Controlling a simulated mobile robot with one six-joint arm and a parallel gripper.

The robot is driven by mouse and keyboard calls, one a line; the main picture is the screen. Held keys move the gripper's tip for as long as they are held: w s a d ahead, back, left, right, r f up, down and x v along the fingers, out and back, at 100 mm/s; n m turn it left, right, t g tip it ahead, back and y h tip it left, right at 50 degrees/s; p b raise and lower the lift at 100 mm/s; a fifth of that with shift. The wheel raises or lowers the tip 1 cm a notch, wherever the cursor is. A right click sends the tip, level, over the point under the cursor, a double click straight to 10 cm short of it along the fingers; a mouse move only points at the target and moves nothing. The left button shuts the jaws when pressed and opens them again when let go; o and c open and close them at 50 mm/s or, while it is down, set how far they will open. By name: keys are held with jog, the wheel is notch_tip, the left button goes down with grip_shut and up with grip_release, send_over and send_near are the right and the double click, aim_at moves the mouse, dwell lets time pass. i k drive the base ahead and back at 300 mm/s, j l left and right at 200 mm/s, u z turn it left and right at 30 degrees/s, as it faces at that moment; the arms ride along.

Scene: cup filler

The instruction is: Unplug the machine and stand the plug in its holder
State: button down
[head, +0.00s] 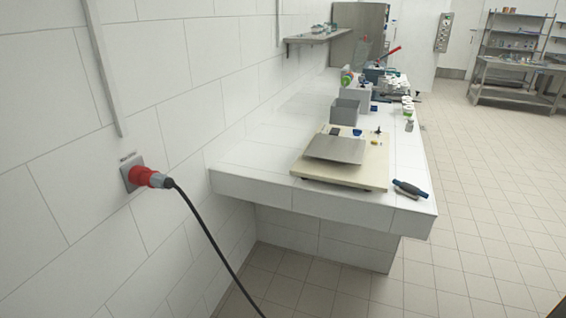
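A red and grey plug (151,178) sits in a wall socket (130,171) on the white tiled wall at the left. A black cable (207,235) runs from the plug down to the right and out of the bottom edge. I cannot make out the plug's holder. At the back of the counter is a machine with a red lever (389,53); I cannot tell whether the cable belongs to it. My gripper is not in view.
A white tiled counter (255,183) juts from the wall, holding a board (335,179) with a metal plate, a grey bin (344,112) and a blue-handled tool (410,189) near its front right edge. The tiled floor (480,220) to the right is clear.

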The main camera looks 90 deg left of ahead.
aim_at(154, 179)
jog(key=u, duration=3.8)
jog(key=i+j+z, duration=0.25)
jog(key=i, duration=0.3)
jog(key=i+j+z, duration=0.3)
jog(key=i, duration=0.25)
jog(key=i+j+z, duration=0.25)
jog(key=i, duration=0.3)
jog(key=j, duration=0.1)
